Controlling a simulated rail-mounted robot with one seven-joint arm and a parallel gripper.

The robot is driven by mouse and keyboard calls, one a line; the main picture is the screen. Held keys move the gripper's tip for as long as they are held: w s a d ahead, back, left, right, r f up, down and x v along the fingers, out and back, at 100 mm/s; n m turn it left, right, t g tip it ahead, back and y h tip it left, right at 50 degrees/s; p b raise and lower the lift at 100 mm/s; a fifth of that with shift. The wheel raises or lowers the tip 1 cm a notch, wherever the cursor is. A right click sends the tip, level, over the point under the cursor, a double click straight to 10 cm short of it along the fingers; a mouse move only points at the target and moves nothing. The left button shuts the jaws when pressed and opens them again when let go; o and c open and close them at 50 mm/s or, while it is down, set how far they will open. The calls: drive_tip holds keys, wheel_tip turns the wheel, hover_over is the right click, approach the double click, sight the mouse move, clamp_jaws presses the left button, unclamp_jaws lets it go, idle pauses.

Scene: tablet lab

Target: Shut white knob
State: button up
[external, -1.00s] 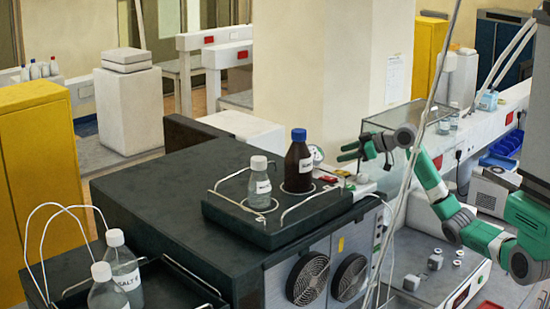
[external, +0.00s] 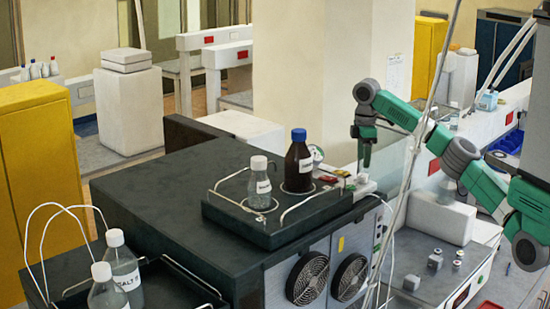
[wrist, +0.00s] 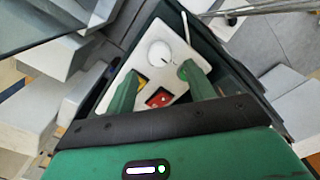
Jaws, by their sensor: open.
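The white knob (wrist: 160,54) is a round cap on a pale control panel (wrist: 148,78) in the wrist view, just beyond my fingertips. My gripper (wrist: 159,68) has its two green fingers apart, one on each side of the panel, with nothing between them. In the external view, my gripper (external: 364,164) points down over the right end of the black machine, close above the white knob (external: 362,179). I cannot tell whether the fingers touch the knob or panel.
A red switch (wrist: 159,98) sits near the knob. A black tray (external: 240,232) with a clear bottle (external: 260,190) and a dark brown bottle (external: 298,165) stands left of my gripper. A thin pale pole (external: 412,160) crosses in front of my arm.

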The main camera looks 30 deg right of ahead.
sight(363, 175)
wheel_tip(363, 175, down, 6)
drive_tip(key=shift+r, duration=0.1)
drive_tip(key=shift+c, duration=0.2)
drive_tip(key=c, duration=0.9)
